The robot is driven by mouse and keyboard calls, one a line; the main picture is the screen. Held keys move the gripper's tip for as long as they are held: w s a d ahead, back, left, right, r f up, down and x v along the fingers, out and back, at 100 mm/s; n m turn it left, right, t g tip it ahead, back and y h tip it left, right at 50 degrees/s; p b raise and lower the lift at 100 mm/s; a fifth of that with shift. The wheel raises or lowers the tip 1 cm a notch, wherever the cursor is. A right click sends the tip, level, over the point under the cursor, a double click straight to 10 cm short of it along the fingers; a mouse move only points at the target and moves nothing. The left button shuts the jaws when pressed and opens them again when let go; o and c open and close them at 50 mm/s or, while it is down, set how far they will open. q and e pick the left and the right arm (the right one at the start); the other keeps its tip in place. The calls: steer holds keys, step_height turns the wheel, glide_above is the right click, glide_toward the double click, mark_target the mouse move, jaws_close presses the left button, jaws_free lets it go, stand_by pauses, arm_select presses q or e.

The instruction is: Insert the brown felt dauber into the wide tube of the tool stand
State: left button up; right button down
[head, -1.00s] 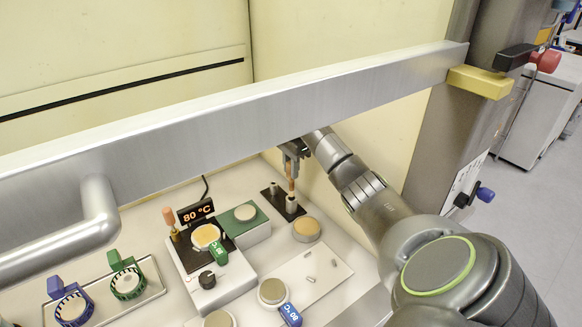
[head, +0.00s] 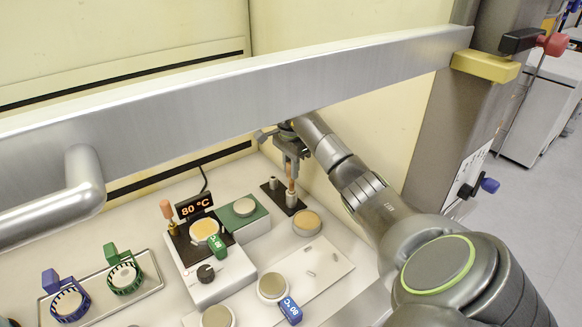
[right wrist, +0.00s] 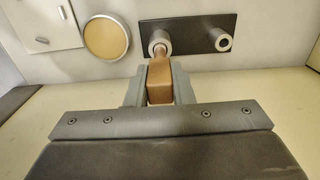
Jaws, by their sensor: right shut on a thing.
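The brown felt dauber (head: 291,171) hangs upright under my right gripper (head: 292,158), which is shut on its handle. In the right wrist view the brown handle (right wrist: 160,80) is between the fingers of my right gripper (right wrist: 160,88). The tool stand (head: 275,188) is a black plate with two metal tubes; the plate also shows in the right wrist view (right wrist: 192,36). The dauber's lower end lines up with the wide tube (right wrist: 154,38) and overlaps its mouth; how deep it sits I cannot tell. The narrower tube (right wrist: 223,42) is empty. My left gripper is not in view.
A tan round pad (head: 306,222) stands close in front of the stand, and a green block (head: 243,216) stands to its left. A hotplate (head: 207,285) reads 80 °C. A metal sash bar (head: 250,98) crosses above the bench, near my right arm.

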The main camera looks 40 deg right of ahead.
steer(key=shift+f+b, duration=1.4)
steer(key=shift+f, duration=0.4)
steer(key=c, duration=1.2)
jaws_free()
steer(key=shift+r, duration=0.15)
steer(key=shift+w+r, duration=0.1)
steer(key=shift+r, duration=0.5)
step_height(320, 180, up, 16)
steer(key=p, duration=1.5)
